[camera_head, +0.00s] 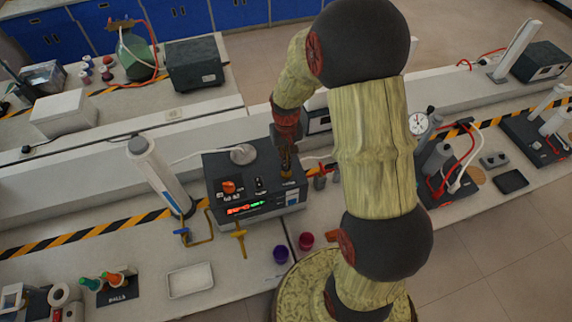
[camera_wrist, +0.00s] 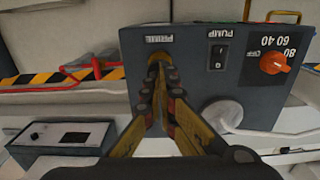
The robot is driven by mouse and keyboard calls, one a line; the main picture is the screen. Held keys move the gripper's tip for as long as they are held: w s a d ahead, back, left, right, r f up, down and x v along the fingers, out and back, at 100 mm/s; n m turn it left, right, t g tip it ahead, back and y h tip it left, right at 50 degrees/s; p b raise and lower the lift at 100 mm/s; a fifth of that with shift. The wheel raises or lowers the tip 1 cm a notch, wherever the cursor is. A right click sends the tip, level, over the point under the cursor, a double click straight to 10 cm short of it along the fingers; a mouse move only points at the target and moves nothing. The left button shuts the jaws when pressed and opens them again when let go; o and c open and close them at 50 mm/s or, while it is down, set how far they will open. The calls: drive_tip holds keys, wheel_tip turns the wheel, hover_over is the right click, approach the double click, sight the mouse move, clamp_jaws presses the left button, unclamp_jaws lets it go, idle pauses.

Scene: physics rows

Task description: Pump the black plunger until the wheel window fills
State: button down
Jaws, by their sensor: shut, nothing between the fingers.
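My gripper (camera_wrist: 158,72) is shut and empty, its fingertips together at the PRIME label of the dark pump box (camera_wrist: 190,75). In the wrist view a small amber-brown part shows at the fingertips; I cannot tell whether they touch it. No black plunger shows clearly; the fingers may hide it. In the head view my gripper (camera_head: 287,168) points down at the right end of the box (camera_head: 270,212).
An orange knob (camera_wrist: 273,62) and a black PUMP switch (camera_wrist: 219,57) sit beside PRIME. A pale round part (camera_head: 243,154) with a hose is at the box's back. A tall white cylinder (camera_head: 158,172) stands left; purple (camera_head: 281,254) and red (camera_head: 306,240) cups stand in front.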

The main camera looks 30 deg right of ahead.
drive_tip(key=shift+f+b, duration=0.85)
drive_tip(key=shift+f, duration=0.45)
drive_tip(key=shift+r, duration=0.1)
drive_tip(key=shift+r+p, duration=1.3)
drive_tip(key=shift+r, duration=0.7)
drive_tip(key=shift+f, duration=0.25)
